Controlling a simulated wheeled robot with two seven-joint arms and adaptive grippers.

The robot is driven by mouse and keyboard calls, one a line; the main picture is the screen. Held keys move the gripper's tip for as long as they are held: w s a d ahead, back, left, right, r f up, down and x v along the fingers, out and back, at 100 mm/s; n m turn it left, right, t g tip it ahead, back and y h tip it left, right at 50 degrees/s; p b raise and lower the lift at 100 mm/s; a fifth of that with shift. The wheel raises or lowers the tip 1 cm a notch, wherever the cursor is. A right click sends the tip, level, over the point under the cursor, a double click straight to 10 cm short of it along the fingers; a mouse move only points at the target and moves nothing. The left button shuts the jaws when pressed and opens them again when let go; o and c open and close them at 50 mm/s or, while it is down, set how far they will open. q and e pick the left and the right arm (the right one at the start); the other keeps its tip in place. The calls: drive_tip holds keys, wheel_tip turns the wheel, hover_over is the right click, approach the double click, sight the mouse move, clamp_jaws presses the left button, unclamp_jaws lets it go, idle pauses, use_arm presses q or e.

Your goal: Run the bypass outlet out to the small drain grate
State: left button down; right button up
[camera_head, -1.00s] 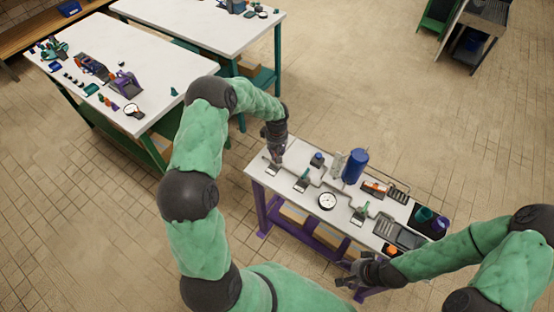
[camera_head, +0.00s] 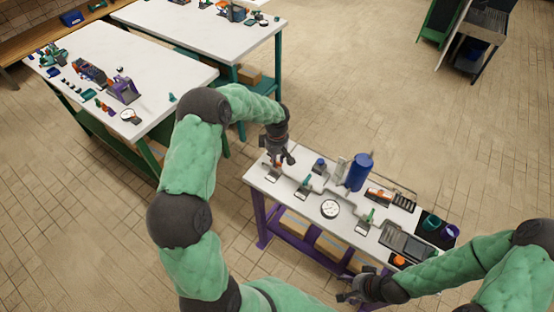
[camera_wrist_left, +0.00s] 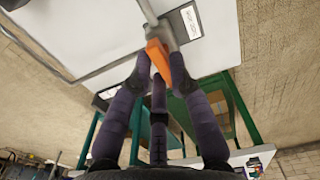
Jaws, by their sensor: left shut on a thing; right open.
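My left gripper (camera_head: 280,160) is at the left end of a narrow white bench (camera_head: 262,176). It is shut on an orange lever (camera_wrist_left: 158,58), which shows between its fingertips in the left wrist view. The lever joins a grey valve body (camera_wrist_left: 166,35) on a pipe, beside a white label (camera_wrist_left: 188,20) too blurred to read. A small dark slotted grate (camera_head: 403,202) lies near the bench's right back; a larger grey grated tray (camera_head: 404,241) lies in front of it. My right gripper (camera_head: 358,292) is open and empty in front of the bench's right part.
Along the bench are two green-levered valves (camera_head: 304,184) (camera_head: 368,218), a round gauge (camera_head: 330,208), a blue tank (camera_head: 358,172) and an orange-topped device (camera_head: 378,195). Dark cups (camera_head: 431,222) stand at the right end. Tables with parts (camera_head: 130,60) stand at upper left.

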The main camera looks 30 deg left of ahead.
use_arm(q)
drive_tip(key=c, duration=1.1)
unclamp_jaws()
drive_tip(key=shift+c, duration=0.2)
wheel_tip(320, 180, up, 12)
